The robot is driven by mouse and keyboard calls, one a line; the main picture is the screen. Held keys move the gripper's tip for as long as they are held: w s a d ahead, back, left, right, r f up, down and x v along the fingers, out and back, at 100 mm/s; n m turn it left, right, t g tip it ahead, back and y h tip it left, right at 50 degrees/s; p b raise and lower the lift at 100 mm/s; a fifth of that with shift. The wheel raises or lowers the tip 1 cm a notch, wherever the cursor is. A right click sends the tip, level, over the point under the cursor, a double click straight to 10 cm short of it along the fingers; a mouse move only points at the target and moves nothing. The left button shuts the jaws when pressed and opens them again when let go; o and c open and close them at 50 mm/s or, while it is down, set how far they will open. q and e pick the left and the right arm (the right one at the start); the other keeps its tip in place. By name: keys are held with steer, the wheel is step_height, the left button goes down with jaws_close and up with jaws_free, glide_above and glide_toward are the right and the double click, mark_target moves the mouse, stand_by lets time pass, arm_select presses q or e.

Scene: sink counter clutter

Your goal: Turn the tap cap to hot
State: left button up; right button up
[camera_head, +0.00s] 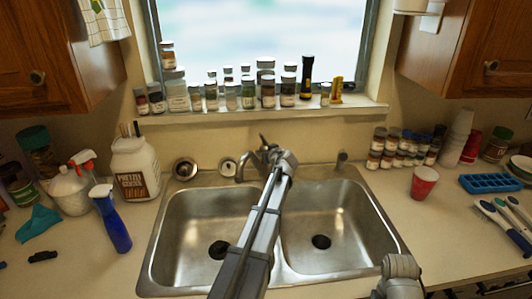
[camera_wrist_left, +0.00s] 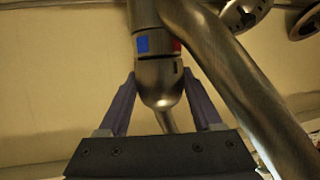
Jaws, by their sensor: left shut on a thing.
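The metal tap (camera_head: 263,152) stands at the back of the double sink. In the left wrist view its body carries a blue patch (camera_wrist_left: 142,45) and a red patch (camera_wrist_left: 177,46) to the right. Below them is the rounded tap cap (camera_wrist_left: 160,80), with a small dark mark near its right side, roughly under the red patch. My left gripper (camera_wrist_left: 160,92) has a finger on each side of the cap and is shut on it. In the head view my left gripper (camera_head: 268,158) is at the tap, mostly hidden by its own arm. My right gripper is not seen.
The curved spout (camera_wrist_left: 245,85) passes close to the right finger. The sink basins (camera_head: 345,215) look empty. A white jug (camera_head: 135,168) and blue spray bottle (camera_head: 112,220) stand left; a red cup (camera_head: 424,182) and blue tray (camera_head: 491,183) are right. Jars line the sill above.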

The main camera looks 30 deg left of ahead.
arm_select(q)
steer(key=o, duration=1.1)
steer(key=shift+g, duration=0.3)
steer(key=shift+w+d+n+g+y, duration=0.1)
steer(key=shift+w+n+g+y, duration=0.1)
steer(key=shift+n+g+y, duration=0.55)
steer(key=n+g, duration=0.1)
steer(key=n+g+y, duration=0.1)
steer(key=n, duration=0.1)
steer(key=n+g, duration=0.1)
steer(key=g, duration=0.1)
steer(key=shift+w+y, duration=0.25)
steer(key=p+v, duration=0.3)
steer(key=v, duration=0.5)
steer(key=s+d+f+m+h+p, duration=0.1)
steer(key=s+d+f+m+h, duration=0.1)
steer(key=s+d, duration=0.3)
steer(key=s+d+f+m+h+p, duration=0.1)
steer(key=s+d+m, duration=0.3)
steer(key=d, duration=0.4)
steer(key=s+d+f+m+h+p, duration=0.1)
steer(key=s+d+f+m+h, duration=0.2)
steer(key=s+d, duration=0.4)
steer(key=shift+f+m+h, duration=0.25)
steer(key=shift+f+h, duration=0.05)
steer(key=shift+w, duration=0.1)
